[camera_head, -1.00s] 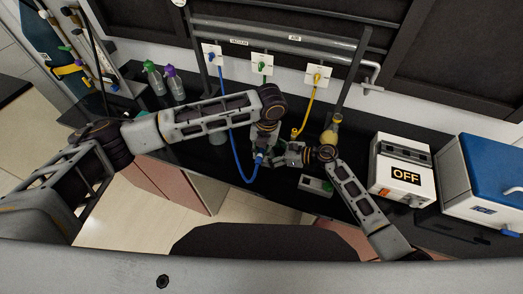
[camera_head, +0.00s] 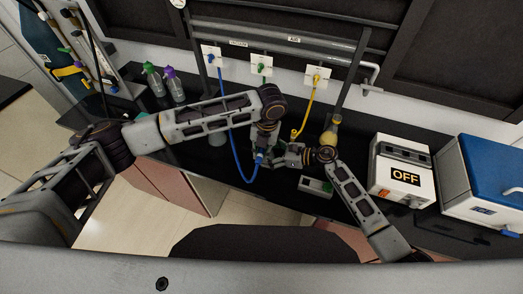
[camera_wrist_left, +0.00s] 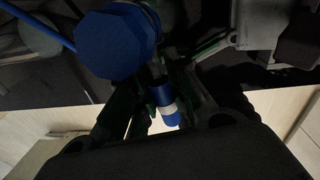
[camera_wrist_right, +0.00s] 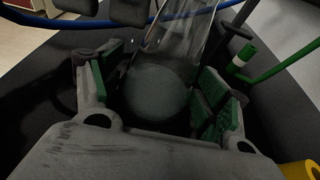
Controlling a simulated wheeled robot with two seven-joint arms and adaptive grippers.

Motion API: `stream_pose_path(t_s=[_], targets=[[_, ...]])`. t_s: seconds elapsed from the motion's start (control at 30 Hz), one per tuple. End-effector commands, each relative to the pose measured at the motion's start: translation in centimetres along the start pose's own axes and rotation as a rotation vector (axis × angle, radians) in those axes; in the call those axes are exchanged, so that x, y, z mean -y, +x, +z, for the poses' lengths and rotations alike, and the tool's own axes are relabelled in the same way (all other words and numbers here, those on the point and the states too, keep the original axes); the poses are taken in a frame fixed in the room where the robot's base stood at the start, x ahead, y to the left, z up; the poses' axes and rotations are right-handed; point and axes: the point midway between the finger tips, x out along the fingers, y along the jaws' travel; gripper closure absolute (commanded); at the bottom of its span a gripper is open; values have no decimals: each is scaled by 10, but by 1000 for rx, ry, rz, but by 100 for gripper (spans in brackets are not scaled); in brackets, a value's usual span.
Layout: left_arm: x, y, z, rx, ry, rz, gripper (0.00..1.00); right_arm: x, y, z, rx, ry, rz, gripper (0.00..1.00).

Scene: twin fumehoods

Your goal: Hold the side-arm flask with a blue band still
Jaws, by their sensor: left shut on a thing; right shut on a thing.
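A clear glass flask (camera_wrist_right: 165,85) with a rounded lower part sits between the green-padded fingers of my right gripper (camera_wrist_right: 155,75), which is shut on it. No blue band on it can be made out in the right wrist view. My left gripper (camera_wrist_left: 160,108) is shut on a blue hose end (camera_wrist_left: 163,97) with a pale ring. A large blue faceted piece (camera_wrist_left: 112,42) is close by in the left wrist view. In the head view my left gripper (camera_head: 262,150) and right gripper (camera_head: 289,156) are close together over the bench, mostly hiding the flask.
A blue hose (camera_head: 234,140) runs down from the left wall tap. A yellow hose (camera_head: 308,108) hangs from another. A small grey device (camera_head: 316,186) lies just below my right gripper. A box marked OFF (camera_head: 402,170) and a blue-lidded box (camera_head: 485,175) stand right; two bottles (camera_head: 165,82) stand left.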

Motion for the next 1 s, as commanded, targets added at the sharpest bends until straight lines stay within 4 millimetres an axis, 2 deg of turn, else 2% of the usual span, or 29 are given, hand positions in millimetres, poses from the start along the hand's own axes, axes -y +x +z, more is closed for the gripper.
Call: stream_pose_path(t_s=[0.53,1.0], targets=[[-2,0,4,5,-4,1,98,-3,1,0,0,0,8,38],[-1,1,-7,2,-1,1,98,-3,1,0,0,2,6,38]])
